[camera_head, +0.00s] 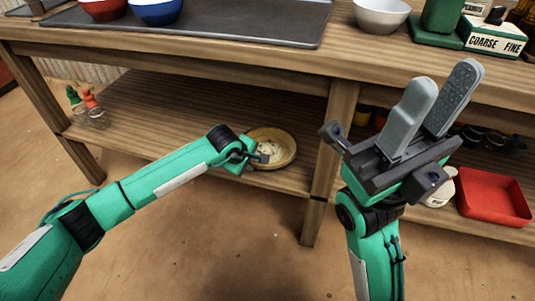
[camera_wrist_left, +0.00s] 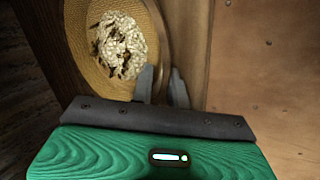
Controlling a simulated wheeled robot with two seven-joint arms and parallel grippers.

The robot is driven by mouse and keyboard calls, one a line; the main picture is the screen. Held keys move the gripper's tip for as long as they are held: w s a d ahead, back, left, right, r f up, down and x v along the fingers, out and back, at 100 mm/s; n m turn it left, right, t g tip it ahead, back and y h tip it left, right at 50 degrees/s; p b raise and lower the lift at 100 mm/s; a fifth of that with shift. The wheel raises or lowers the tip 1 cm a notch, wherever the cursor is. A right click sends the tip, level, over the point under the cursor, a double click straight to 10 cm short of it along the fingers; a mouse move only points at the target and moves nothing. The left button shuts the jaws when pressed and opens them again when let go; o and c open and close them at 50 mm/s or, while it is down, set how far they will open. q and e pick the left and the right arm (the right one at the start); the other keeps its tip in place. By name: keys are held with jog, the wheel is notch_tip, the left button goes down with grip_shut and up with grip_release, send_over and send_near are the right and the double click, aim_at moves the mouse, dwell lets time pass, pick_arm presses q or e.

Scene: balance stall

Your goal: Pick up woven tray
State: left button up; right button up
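The woven tray (camera_head: 289,136) is a round, tan, shallow tray on the table's lower shelf, with pale bits and some dark ones inside. It also shows in the left wrist view (camera_wrist_left: 83,62). My left gripper (camera_head: 264,157) is at the tray's near edge. In the left wrist view my left gripper (camera_wrist_left: 162,82) has one finger over the tray's inside and one outside, with the rim between them. Whether the fingers press on the rim cannot be seen. My right gripper (camera_head: 441,95) points up in front of the table, fingers apart and empty.
A table leg (camera_head: 328,165) stands right of the tray. The tabletop (camera_head: 290,62) overhangs the shelf (camera_head: 150,130). A red bin (camera_head: 494,197) is at the lower right, and small bottles (camera_head: 92,107) stand at the left.

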pick_arm(q)
jog(key=shift+w+f, duration=0.15)
jog(key=shift+f, duration=0.05)
jog(key=shift+c, duration=0.5)
grip_shut()
jog(key=shift+r, duration=0.15)
